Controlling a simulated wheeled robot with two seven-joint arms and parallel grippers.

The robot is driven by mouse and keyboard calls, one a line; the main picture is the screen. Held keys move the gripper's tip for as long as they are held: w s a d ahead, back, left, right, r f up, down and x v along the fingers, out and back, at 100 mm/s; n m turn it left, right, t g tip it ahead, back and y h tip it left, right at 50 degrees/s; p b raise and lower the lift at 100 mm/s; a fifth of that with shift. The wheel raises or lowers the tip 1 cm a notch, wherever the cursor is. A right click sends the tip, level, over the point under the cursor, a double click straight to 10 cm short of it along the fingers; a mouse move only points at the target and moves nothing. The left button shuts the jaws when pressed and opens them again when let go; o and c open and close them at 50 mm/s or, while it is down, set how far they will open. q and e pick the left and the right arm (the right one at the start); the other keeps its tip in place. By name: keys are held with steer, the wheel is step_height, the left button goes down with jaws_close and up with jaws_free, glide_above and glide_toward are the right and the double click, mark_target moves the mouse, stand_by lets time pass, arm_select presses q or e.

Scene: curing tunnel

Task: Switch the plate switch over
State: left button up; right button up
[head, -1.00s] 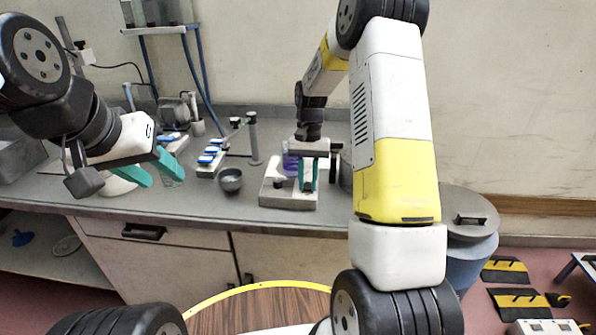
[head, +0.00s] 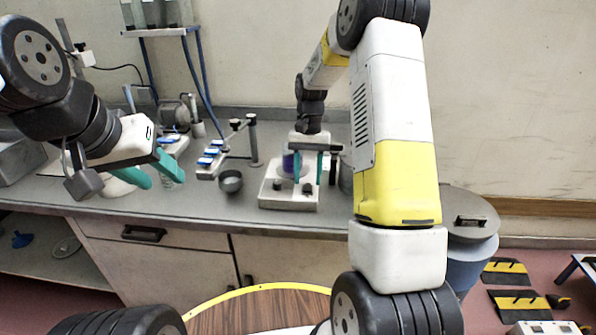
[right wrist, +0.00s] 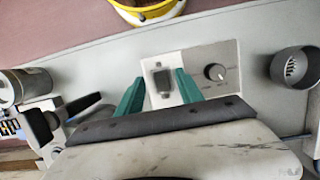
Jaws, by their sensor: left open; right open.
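The hot plate (head: 290,200) is a pale box on the bench, with two dark controls on its front part. In the right wrist view its panel (right wrist: 195,62) shows a grey switch (right wrist: 161,80) in a plate and a round black knob (right wrist: 215,72) beside it. My right gripper (head: 308,181) is open above the hot plate, its teal fingers apart. In the right wrist view the fingertips (right wrist: 159,77) appear on either side of the switch, with nothing between them; contact cannot be told. My left gripper (head: 160,178) is open and empty over the bench's left part.
A purple vessel (head: 289,164) stands on the hot plate, partly behind the right gripper. A grey-lidded bin (head: 470,215) stands right of the bench.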

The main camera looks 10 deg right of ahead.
mark_target(308, 186)
steer(key=shift+v, duration=2.75)
steer(key=s+a+r+n+t, duration=0.15)
steer(key=s+r+t, duration=0.25)
steer(key=s+r, duration=0.8)
steer(key=s+r+n+t, duration=0.1)
steer(key=s+t, duration=0.1)
steer(key=s, duration=0.4)
steer(key=s+a+r+n+t+y, duration=0.1)
steer(key=s+r+t, duration=0.1)
steer(key=s, duration=0.5)
steer(key=shift+s+r+t, duration=0.2)
steer(key=shift+r+t, duration=0.1)
steer(key=shift+t, duration=0.2)
